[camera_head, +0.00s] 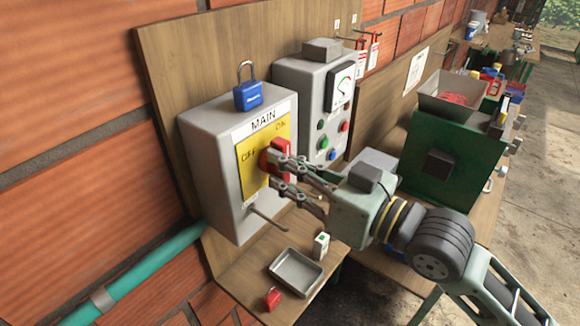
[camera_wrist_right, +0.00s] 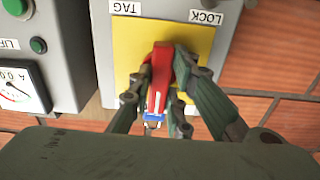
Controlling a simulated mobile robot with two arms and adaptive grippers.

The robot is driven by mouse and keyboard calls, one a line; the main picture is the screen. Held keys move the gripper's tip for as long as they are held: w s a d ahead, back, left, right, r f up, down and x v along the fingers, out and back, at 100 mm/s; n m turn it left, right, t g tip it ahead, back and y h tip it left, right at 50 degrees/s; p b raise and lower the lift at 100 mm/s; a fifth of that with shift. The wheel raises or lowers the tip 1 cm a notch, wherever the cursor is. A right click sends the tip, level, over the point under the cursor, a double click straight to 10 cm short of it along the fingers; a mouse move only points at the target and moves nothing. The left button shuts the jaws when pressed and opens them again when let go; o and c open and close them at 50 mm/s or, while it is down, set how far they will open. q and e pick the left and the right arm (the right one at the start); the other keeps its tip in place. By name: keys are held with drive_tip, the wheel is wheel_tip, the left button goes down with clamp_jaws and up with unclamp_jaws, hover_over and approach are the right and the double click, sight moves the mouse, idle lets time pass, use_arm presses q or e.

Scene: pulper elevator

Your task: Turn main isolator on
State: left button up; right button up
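The main isolator is a grey box (camera_head: 215,165) on a wooden board, labelled MAIN, with a yellow plate (camera_head: 246,172) marked OFF and ON. Its red handle (camera_head: 270,153) is partly covered by my fingers in the head view. The handle also shows in the wrist view (camera_wrist_right: 160,72), long and narrow on the yellow plate. My right gripper (camera_head: 277,172) is at the plate, its fingers apart on either side of the handle. One finger looks close to or against the handle; I cannot tell if it touches. My left gripper is not in view.
A blue padlock (camera_head: 247,94) stands on the box. A grey control panel (camera_head: 298,85) with buttons and a meter is beside it. Below are a metal tray (camera_head: 296,271), a red padlock (camera_head: 272,298) and a small white block (camera_head: 321,245). A green machine (camera_head: 450,155) stands right.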

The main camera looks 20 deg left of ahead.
drive_tip(key=o, duration=0.5)
drive_tip(key=shift+c, duration=0.2)
drive_tip(key=v, duration=1.2)
